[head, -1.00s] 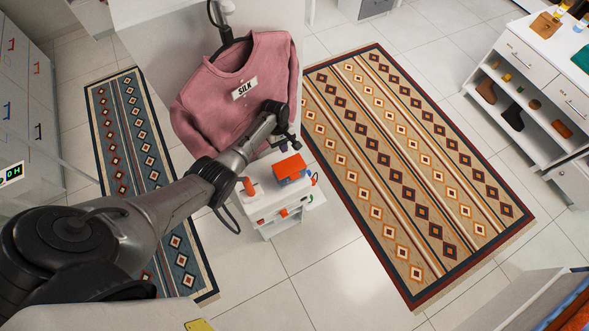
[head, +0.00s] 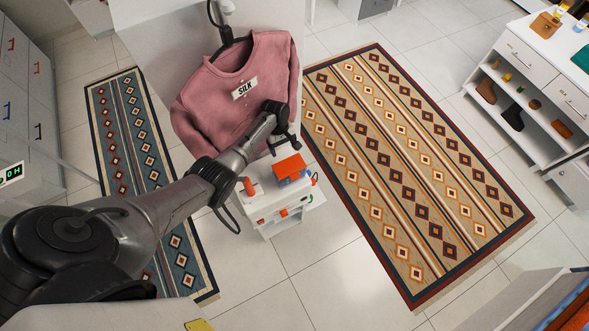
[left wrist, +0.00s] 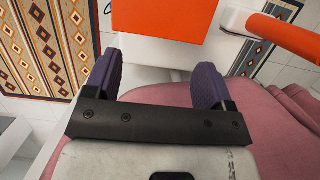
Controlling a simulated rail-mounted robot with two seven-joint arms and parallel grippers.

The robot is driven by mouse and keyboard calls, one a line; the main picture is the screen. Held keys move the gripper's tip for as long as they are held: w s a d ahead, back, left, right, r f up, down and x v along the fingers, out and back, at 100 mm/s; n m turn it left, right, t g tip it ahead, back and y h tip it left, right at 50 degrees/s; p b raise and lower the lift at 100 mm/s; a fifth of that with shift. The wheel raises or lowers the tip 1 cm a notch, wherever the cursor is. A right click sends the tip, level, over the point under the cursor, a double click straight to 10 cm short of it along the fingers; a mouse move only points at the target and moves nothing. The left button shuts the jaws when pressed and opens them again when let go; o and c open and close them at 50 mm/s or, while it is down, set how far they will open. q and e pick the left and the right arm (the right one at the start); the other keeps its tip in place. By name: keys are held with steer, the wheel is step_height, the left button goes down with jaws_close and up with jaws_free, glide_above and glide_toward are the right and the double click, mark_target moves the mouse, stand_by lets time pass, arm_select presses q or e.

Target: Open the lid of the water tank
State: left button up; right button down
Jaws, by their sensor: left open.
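A small white appliance (head: 266,200) stands on the floor below the pink sweater. An orange box-like part (head: 291,167), which looks like the water tank lid, lies flat on its top, with blue below its edge. It also fills the top of the left wrist view (left wrist: 168,18). My left gripper (head: 283,143) is open and empty, just behind and above the orange part in the head view. In the left wrist view the purple fingers (left wrist: 160,80) are spread, and the orange part is beyond their tips. I see no contact. My right gripper is not in view.
The pink sweater (head: 241,85), tagged SILK, hangs right beside my left arm and gripper. An orange handle-like cylinder (left wrist: 285,36) is on the appliance near the lid. Patterned rugs lie either side. A white shelf unit (head: 535,90) with shoes stands at right.

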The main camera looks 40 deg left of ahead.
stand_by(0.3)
arm_select(q)
steer(key=d+p+v, duration=0.2)
steer(key=p+v, duration=0.2)
steer(key=v, duration=0.4)
steer(key=shift+s+r, duration=0.35)
steer(key=shift+r, duration=0.3)
steer(key=shift+a, duration=0.1)
stand_by(0.7)
